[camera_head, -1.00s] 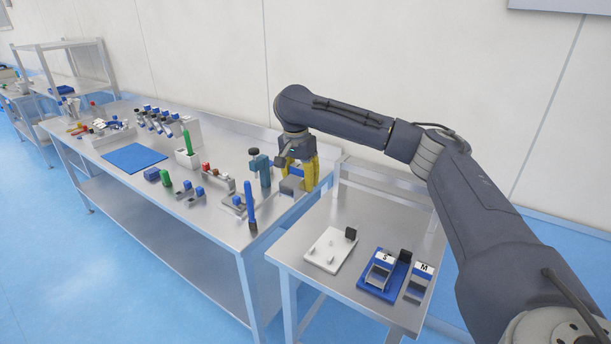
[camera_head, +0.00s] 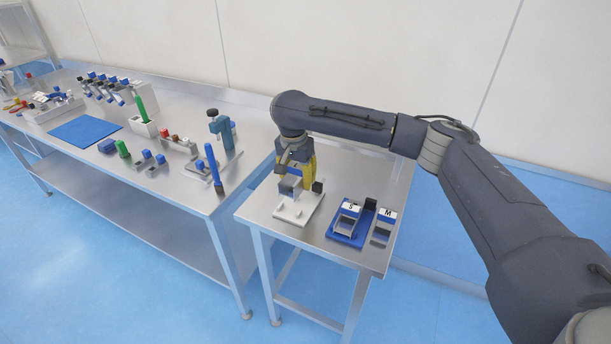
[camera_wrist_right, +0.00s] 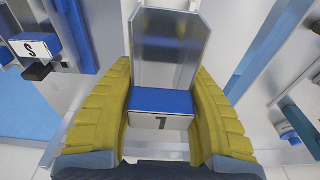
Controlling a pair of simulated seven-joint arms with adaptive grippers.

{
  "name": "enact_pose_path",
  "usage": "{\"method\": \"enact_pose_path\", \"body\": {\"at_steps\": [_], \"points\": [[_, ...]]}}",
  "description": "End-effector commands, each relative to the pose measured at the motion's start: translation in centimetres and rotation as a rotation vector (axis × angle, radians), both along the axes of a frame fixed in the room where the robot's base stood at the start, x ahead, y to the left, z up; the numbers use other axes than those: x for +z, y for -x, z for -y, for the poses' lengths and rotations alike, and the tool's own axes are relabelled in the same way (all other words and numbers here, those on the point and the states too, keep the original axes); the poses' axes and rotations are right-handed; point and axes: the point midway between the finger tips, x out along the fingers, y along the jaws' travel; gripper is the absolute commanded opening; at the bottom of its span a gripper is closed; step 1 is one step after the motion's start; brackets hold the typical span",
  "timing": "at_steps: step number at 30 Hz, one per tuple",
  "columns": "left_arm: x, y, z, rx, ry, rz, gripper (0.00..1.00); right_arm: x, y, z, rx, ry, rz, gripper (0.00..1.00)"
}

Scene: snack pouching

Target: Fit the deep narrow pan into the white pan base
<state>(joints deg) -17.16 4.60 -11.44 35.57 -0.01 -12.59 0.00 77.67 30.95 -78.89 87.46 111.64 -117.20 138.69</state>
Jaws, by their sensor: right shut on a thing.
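My right gripper (camera_head: 296,176) has yellow fingers and is shut on a metal pan (camera_wrist_right: 168,50). The pan has a blue top and a white label, read upside down as "7" or an inverted "L". In the right wrist view the gripper (camera_wrist_right: 163,100) has one finger on each side of the pan. In the head view the pan is directly over the white pan base (camera_head: 305,210), on the small table. I cannot tell whether pan and base touch, as the gripper hides part of the base. My left gripper is out of view.
Beside the white base, a blue base (camera_head: 342,240) holds a pan marked S (camera_head: 348,212). A pan marked M (camera_head: 383,226) stands right of it. The long bench at left holds a blue mat (camera_head: 86,131), a teal press-like device (camera_head: 220,128) and several small items.

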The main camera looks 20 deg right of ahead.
Motion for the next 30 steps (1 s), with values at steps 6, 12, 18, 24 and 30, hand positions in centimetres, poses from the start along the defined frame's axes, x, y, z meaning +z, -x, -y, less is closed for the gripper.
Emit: {"method": "enact_pose_path", "body": {"at_steps": [6,12,18,24,30], "points": [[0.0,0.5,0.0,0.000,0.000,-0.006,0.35,0.1,-0.1,-0.2,0.012,-0.001,0.001,0.05],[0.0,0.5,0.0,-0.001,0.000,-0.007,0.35,0.1,-0.1,-0.2,0.011,-0.001,0.001,0.05],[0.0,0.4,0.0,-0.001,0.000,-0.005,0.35,-0.3,-0.1,-0.2,0.010,-0.001,-0.001,0.05],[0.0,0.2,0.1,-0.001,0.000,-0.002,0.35,-1.7,-0.1,-0.2,0.011,0.000,-0.001,0.05],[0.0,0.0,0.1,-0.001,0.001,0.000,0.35,-3.0,-0.1,-0.2,0.010,-0.001,-0.001,0.05]]}}
